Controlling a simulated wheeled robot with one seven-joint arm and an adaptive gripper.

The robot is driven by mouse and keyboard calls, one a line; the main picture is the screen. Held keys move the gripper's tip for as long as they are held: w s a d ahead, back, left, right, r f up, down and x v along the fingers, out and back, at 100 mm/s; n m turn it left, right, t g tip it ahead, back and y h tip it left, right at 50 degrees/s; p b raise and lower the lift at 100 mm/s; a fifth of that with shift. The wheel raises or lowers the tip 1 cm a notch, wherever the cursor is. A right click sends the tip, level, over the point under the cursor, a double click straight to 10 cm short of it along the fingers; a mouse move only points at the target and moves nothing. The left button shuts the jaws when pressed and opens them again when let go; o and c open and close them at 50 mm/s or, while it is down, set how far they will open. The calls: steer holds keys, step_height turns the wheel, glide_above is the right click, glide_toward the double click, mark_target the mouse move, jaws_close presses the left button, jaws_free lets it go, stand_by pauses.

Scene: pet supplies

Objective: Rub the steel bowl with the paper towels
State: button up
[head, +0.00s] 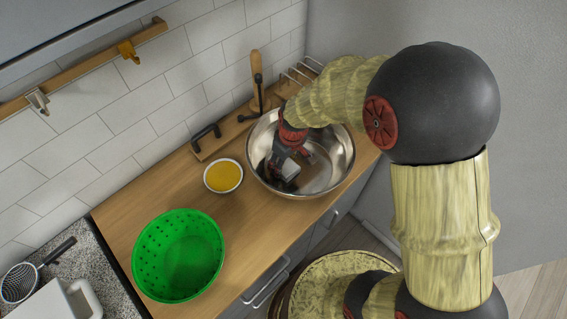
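The steel bowl (338,172) is wide, shiny and upright on the wooden counter, near its right end. My gripper (287,175) reaches down into the bowl from above, with its fingers inside the rim. A small pale patch shows at the fingertips, low in the bowl. I cannot tell whether it is paper towel or a reflection, nor whether it touches the bowl. My gripper and its reflections blur together, so its opening is unclear. No paper towels can be clearly made out elsewhere.
A small bowl of yellow-orange contents (223,175) stands just left of the steel bowl. A green perforated basket (179,256) is at the front left. A wooden rack (234,131) with a dark handle lies behind, by the tiled wall. The wooden counter (258,224) is bare in front.

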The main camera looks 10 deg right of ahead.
steer(key=shift+w+d, duration=0.45)
steer(key=shift+d, duration=0.25)
steer(key=shift+w+d, duration=0.45)
steer(key=shift+d, duration=0.25)
steer(key=shift+f, duration=0.1)
steer(key=shift+s+a+f, duration=0.15)
steer(key=shift+s+a, duration=0.8)
steer(key=shift+a, duration=0.3)
steer(key=shift+s+a+f, duration=0.15)
steer(key=shift+s+a, duration=0.05)
steer(key=shift+s, duration=0.05)
steer(key=shift+c, duration=0.5)
steer(key=shift+w+r+p, duration=0.2)
steer(key=shift+r+p, duration=1.8)
steer(key=shift+r, duration=1.2)
steer(key=shift+r+p, duration=1)
steer(key=shift+r, duration=0.5)
